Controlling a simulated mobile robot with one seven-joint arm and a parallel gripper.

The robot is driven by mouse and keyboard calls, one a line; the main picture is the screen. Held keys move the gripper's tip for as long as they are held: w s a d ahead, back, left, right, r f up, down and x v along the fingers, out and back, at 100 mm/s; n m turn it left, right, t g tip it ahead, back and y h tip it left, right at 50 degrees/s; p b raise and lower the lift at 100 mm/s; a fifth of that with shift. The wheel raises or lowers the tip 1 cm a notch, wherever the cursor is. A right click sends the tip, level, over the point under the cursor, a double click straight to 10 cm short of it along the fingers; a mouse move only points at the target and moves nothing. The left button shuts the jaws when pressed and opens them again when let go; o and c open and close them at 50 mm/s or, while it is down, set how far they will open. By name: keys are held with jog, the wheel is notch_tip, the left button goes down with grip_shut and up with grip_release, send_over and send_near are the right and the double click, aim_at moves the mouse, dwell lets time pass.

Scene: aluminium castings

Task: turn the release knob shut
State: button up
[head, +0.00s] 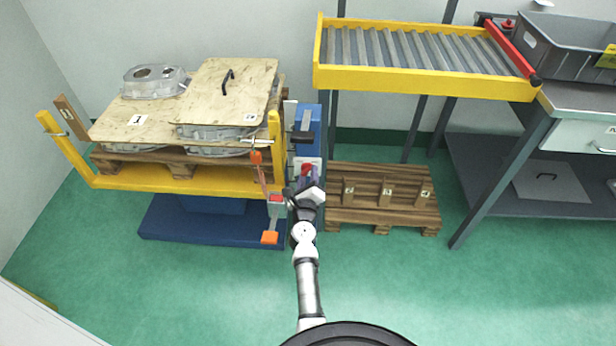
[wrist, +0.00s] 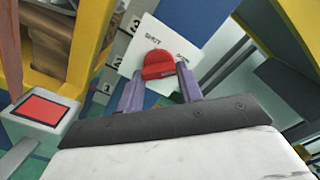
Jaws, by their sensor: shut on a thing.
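The red release knob (wrist: 158,65) sits on a white plate (wrist: 138,48) lettered "SHUT" on its left, with a second, partly hidden word on its right. My gripper (wrist: 160,82) is shut on the knob, with one purple finger on each side of it. The knob's grip bar lies tilted across the plate; which word it points to I cannot tell. In the head view the knob (head: 307,169) shows as a small red spot on the blue column, just beyond my gripper (head: 308,182).
A grey box with a red button (wrist: 42,110) stands close at the left in the wrist view. A yellow-framed lift (head: 180,183) bears a pallet, boards and castings. A pallet (head: 385,212) lies right of my arm. Green floor in front is clear.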

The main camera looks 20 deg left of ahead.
jog(key=shift+r+n, duration=0.1)
jog(key=shift+n, duration=0.2)
jog(key=n+p, duration=0.1)
jog(key=n, duration=0.1)
jog(key=n+p, duration=0.2)
jog(key=n, duration=0.1)
jog(key=n+p, duration=0.1)
jog(key=n, duration=0.2)
jog(key=shift+d+r, duration=0.1)
jog(key=shift+r, duration=0.15)
jog(key=n+p, duration=0.3)
jog(key=n, duration=0.2)
jog(key=shift+r+n, duration=0.15)
jog(key=shift+n, duration=0.15)
jog(key=shift+n+p, duration=1)
jog(key=shift+n, duration=0.8)
jog(key=o, duration=1)
